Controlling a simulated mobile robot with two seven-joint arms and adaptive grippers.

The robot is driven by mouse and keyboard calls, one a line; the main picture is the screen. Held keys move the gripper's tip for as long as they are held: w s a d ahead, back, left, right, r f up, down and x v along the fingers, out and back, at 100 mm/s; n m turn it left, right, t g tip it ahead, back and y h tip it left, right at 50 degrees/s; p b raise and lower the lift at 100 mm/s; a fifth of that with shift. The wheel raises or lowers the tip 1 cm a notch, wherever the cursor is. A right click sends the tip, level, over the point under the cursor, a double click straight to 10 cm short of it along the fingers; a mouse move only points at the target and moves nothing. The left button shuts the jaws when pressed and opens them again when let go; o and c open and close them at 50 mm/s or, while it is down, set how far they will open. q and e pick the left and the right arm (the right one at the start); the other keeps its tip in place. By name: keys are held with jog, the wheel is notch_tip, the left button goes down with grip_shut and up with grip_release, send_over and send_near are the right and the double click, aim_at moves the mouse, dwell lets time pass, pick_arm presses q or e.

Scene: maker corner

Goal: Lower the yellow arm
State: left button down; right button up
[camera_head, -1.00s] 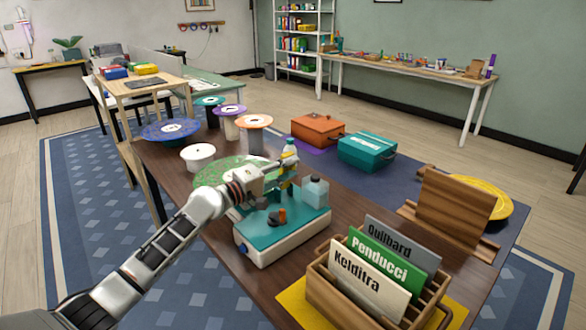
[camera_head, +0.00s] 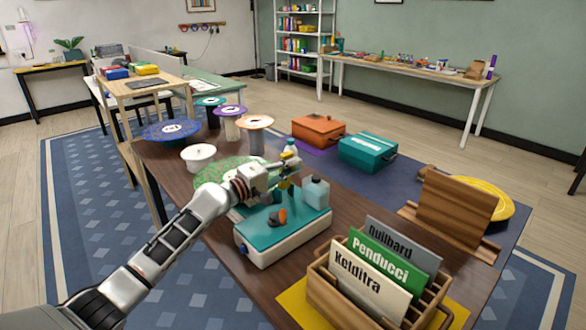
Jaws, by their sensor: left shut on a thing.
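The yellow arm (camera_head: 285,185) shows as a small yellow piece at my left gripper, above the back of a white machine with a teal top (camera_head: 262,241). My left gripper (camera_head: 279,180) is shut on the yellow arm. The gripper and wrist hide much of the arm and the rear of the machine. A dark and orange knob (camera_head: 279,217) is on the teal top. My right gripper is not in view.
A bluish bottle (camera_head: 315,192) stands at the machine's right and a white-capped bottle (camera_head: 290,149) behind it. A green disc (camera_head: 222,172) lies behind my wrist. A wooden sign rack (camera_head: 325,292) is at front right. Spools (camera_head: 254,135) stand farther back.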

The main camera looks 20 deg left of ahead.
aim_at(281, 158)
pick_arm(q)
jog(key=shift+w+a+r+n, duration=0.15)
jog(key=shift+w+a+n, duration=0.1)
jog(key=shift+a+n, duration=0.25)
jog(key=shift+w+a+r+n, duration=0.1)
jog(key=shift+w+a+n, duration=0.25)
jog(key=shift+n, duration=0.45)
jog(key=a+n, duration=0.1)
jog(key=w+a+n, duration=0.1)
jog(key=n, duration=0.1)
jog(key=shift+w+b, duration=0.15)
jog(key=shift+b, duration=0.15)
jog(key=shift+w+a+n, duration=0.2)
jog(key=shift+a+n, duration=0.1)
jog(key=shift+n, duration=0.1)
